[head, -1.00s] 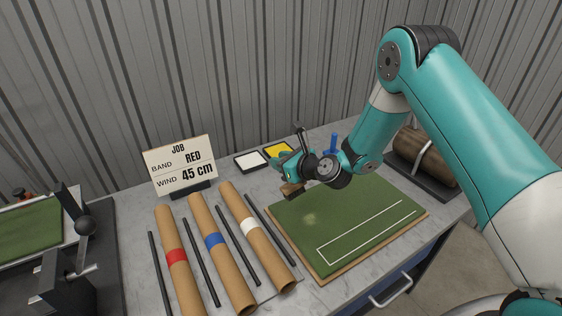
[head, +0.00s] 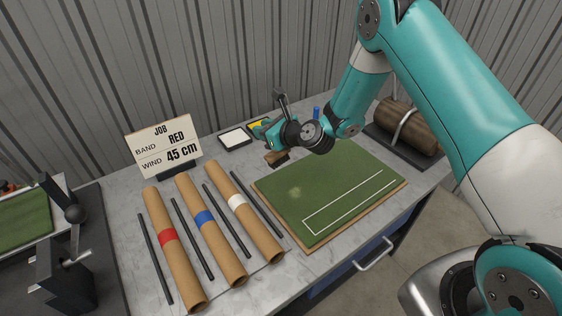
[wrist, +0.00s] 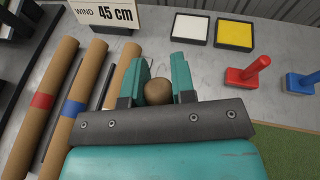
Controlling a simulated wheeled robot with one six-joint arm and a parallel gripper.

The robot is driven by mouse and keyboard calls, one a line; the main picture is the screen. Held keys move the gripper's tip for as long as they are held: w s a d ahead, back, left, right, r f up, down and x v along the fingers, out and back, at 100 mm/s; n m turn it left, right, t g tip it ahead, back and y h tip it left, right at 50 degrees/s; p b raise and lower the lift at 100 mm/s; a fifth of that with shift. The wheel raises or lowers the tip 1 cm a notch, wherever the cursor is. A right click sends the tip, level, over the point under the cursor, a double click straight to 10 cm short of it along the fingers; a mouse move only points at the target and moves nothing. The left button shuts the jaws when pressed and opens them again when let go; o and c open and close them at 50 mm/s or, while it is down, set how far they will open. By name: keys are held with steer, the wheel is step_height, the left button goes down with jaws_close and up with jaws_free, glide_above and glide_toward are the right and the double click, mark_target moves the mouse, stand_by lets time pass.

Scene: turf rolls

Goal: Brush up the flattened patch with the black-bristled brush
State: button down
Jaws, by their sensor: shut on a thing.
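My gripper (head: 268,139) is shut on a brush, whose brown wooden block (head: 277,157) shows below the fingers in the head view. In the wrist view my gripper (wrist: 158,72) has its teal fingers on either side of the brush's rounded wooden handle end (wrist: 158,92). The bristles are hidden or too small to make out. The green turf mat (head: 335,188) has a pale flattened patch (head: 295,192) on its left part. The brush is at the mat's far left edge, behind the patch and apart from it.
Cardboard tubes with red (head: 167,238), blue (head: 204,217) and white (head: 237,202) bands lie left of the mat, with black rods between. White (head: 235,138) and yellow (wrist: 234,34) pads, a red-handled block (wrist: 248,72) and a blue-handled block (wrist: 303,82) stand behind.

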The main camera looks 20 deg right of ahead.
steer(key=v, duration=0.2)
steer(key=p+v, duration=0.1)
steer(key=v, duration=0.1)
steer(key=a+r+v, duration=0.1)
steer(key=v, duration=0.1)
steer(key=shift+s+p, duration=0.15)
steer(key=shift+p, duration=0.15)
steer(key=f+b, duration=0.5)
steer(key=shift+s, duration=0.2)
steer(key=shift+d+r, duration=0.1)
